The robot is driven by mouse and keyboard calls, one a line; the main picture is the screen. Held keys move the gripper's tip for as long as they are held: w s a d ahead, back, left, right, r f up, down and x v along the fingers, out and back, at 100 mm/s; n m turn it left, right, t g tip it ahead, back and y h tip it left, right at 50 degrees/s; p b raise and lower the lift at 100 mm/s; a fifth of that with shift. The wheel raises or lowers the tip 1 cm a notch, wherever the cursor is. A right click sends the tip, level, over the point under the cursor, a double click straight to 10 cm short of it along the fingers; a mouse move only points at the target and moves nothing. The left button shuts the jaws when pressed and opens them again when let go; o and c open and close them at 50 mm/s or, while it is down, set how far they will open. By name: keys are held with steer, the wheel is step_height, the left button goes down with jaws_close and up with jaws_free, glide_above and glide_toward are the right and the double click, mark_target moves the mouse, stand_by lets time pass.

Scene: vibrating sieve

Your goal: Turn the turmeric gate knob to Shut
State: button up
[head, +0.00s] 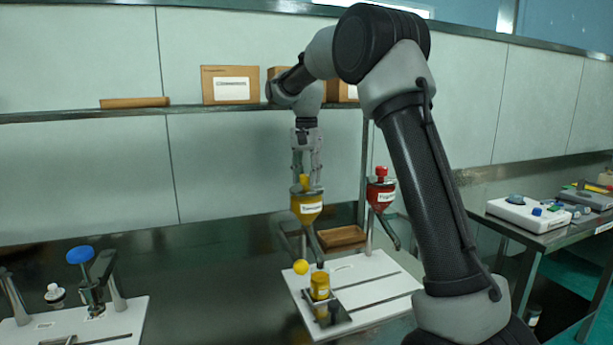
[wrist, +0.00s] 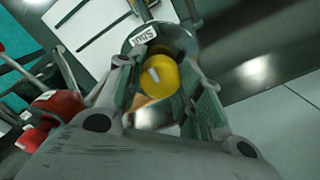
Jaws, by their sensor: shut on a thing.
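The yellow turmeric hopper (head: 307,208) stands in the middle of the head view, with a label on its front and a yellow knob (head: 305,182) on top. My gripper (head: 306,172) points straight down over the hopper and is shut on this knob. In the wrist view the yellow knob (wrist: 158,76) has a pale mark on its top and sits between the two fingers of my gripper (wrist: 160,95). A "Shut" label (wrist: 145,36) shows on the rim just beyond the knob. The fingers hide part of the knob's sides.
A red hopper (head: 381,192) with a red knob stands close on the right. Below are a white board (head: 370,290), a yellow jar (head: 320,286) and a yellow ball (head: 301,267). A shelf (head: 100,114) with boxes runs behind my arm.

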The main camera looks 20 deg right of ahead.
mark_target(306, 175)
steer(key=o, duration=1)
steer(key=shift+o, duration=0.2)
step_height(306, 175, up, 12)
